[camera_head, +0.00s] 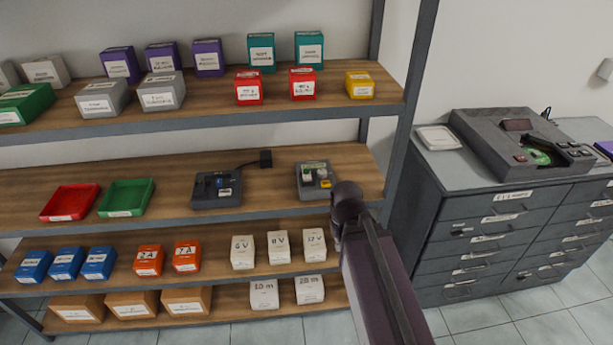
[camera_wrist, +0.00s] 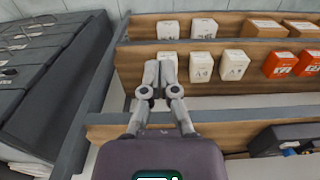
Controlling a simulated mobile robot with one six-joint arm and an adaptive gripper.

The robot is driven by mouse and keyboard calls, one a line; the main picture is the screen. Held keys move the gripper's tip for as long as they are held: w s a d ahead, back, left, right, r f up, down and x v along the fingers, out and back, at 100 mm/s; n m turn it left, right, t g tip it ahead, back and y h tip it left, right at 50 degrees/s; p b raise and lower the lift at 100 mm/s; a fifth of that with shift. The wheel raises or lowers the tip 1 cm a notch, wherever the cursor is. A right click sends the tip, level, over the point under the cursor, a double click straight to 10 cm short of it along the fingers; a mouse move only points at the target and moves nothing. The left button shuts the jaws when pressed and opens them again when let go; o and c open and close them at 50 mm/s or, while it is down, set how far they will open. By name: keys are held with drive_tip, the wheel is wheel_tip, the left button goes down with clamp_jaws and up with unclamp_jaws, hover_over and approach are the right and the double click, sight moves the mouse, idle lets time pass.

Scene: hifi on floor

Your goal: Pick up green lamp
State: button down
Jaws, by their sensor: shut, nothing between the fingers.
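No separate green lamp can be made out for certain. In the head view, a small grey device (camera_head: 315,180) on the middle shelf carries small parts, one yellow and one whitish-green, too small to identify. A dark machine (camera_head: 490,140) on the cabinet has a round green part (camera_head: 540,157) on its top. My gripper (camera_wrist: 160,66) shows in the wrist view with its fingers together and empty, in front of the lower shelves. In the head view my arm hides the fingers and covers the area just right of the small grey device.
Shelves hold purple, teal, red and white boxes. A red tray (camera_head: 70,203), a green tray (camera_head: 126,198) and a black device (camera_head: 217,190) share the middle shelf. A grey drawer cabinet (camera_head: 500,235) stands right. A shelf post (camera_head: 408,100) separates them.

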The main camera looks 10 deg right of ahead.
drive_tip(key=c, duration=0.6)
unclamp_jaws()
drive_tip(key=shift+w+f, duration=0.1)
drive_tip(key=shift+w, duration=0.1)
drive_tip(key=shift+o, duration=1)
drive_tip(key=shift+w+h, duration=0.3)
drive_tip(key=shift+w, duration=0.05)
drive_tip(key=w+a+m+t+h+b, duration=0.4)
drive_tip(key=w+m+h, duration=0.15)
drive_tip(key=w, duration=0.85)
drive_tip(key=w+a+r+m+t+h+b, duration=0.2)
drive_tip(key=w+a+r+t, duration=0.3)
drive_tip(key=w+a, duration=0.4)
drive_tip(key=shift+w+a+r+m+h, duration=0.3)
drive_tip(key=shift+a+m+h, duration=0.25)
drive_tip(key=shift+a+h, duration=0.25)
drive_tip(key=shift+w+d+f, duration=0.1)
drive_tip(key=shift+d+f, duration=0.05)
